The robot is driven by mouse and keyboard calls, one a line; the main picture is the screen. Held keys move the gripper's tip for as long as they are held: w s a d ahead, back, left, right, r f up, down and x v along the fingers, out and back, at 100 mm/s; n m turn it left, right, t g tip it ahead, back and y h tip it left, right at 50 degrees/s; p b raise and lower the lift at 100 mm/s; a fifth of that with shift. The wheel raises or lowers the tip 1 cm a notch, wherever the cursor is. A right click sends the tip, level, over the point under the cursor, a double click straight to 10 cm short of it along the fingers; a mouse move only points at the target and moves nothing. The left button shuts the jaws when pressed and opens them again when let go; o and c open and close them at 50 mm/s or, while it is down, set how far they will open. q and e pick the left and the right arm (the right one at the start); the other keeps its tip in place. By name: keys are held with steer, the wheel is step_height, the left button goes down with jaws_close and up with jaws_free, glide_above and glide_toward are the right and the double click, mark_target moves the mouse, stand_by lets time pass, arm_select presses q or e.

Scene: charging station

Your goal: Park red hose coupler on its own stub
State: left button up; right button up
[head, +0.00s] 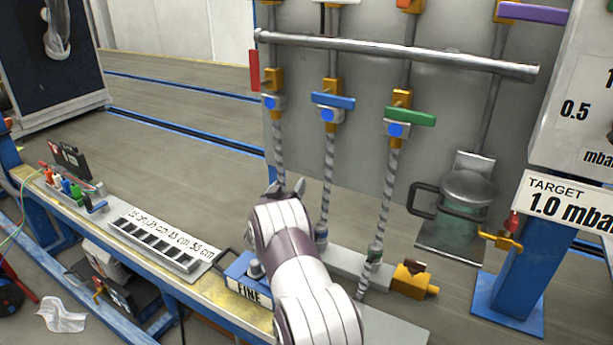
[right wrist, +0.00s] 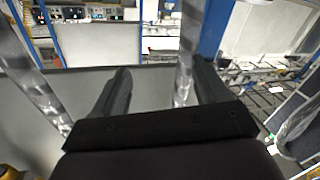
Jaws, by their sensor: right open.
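The red-handled valve (head: 253,70) is at the upper left of the panel. Its braided hose (head: 278,150) hangs down behind my right gripper (head: 285,190), which hides its lower end; I cannot see the red coupler. In the right wrist view my right gripper (right wrist: 160,92) is open. A braided hose (right wrist: 186,60) shows between its fingers, nearer the right finger; I cannot tell whether they touch. A brass fitting with a red part (head: 510,232) is on the blue post at right. My left gripper is not in view.
The blue-banded hose (head: 325,180) and green-banded hose (head: 386,190) hang to the right, close to my arm. A brass fitting (head: 415,280) is at the grey block's right end. A blue FINE box (head: 245,282) and slotted tray (head: 155,243) are at left. A jar (head: 467,195) stands at right.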

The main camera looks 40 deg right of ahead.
steer(key=s+r, duration=0.1)
steer(key=s, duration=0.1)
steer(key=s+d+r+p, duration=0.1)
steer(key=s, duration=0.1)
steer(key=s+d+r, duration=0.1)
steer(key=s+r, duration=0.1)
steer(key=shift+s, duration=0.1)
stand_by(0.4)
